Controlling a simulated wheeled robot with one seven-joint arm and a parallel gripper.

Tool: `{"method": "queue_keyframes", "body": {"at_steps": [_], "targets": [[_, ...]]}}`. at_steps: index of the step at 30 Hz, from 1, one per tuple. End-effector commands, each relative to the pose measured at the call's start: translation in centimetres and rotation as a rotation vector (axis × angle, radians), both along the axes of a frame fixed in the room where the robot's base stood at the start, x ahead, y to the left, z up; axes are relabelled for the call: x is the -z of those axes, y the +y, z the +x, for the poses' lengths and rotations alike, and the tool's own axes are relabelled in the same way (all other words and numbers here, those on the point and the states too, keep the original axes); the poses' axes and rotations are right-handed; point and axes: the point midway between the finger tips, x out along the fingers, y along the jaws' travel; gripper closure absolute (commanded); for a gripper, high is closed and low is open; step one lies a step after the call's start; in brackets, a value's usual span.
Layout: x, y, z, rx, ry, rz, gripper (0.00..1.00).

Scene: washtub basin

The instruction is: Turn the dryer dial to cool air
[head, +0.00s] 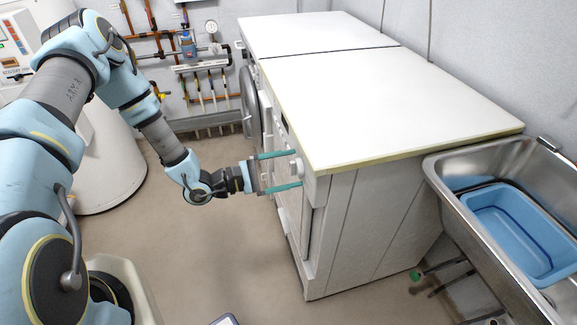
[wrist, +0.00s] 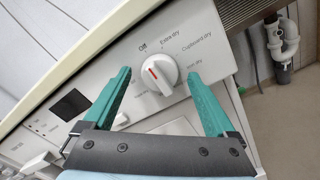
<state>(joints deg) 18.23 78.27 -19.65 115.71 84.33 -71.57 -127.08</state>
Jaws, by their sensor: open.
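The dryer dial (wrist: 157,73) is a round white knob with a red mark, on the dryer's pale front panel. In the wrist view the red mark points up and to the left, near the "Off" label. In the head view my gripper (head: 279,170) reaches the upper front of the dryer (head: 350,215), and the dial (head: 296,168) shows between the fingers.
A dark display (wrist: 70,104) sits left of the dial. A steel sink (head: 455,180) with a blue basin (head: 520,235) stands at the right. Pipes run along the back wall. The floor before the dryer is clear.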

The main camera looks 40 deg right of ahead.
Motion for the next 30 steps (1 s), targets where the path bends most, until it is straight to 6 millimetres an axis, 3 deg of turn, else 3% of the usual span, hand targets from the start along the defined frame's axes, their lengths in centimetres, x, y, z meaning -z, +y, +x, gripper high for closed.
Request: {"method": "queue_keyframes", "body": {"at_steps": [9, 30], "targets": [[0.04, -0.17, -0.07, 0.000, 0.000, 0.000, 0.11], [0.03, -0.14, -0.06, 0.000, 0.000, 0.000, 0.90]]}}
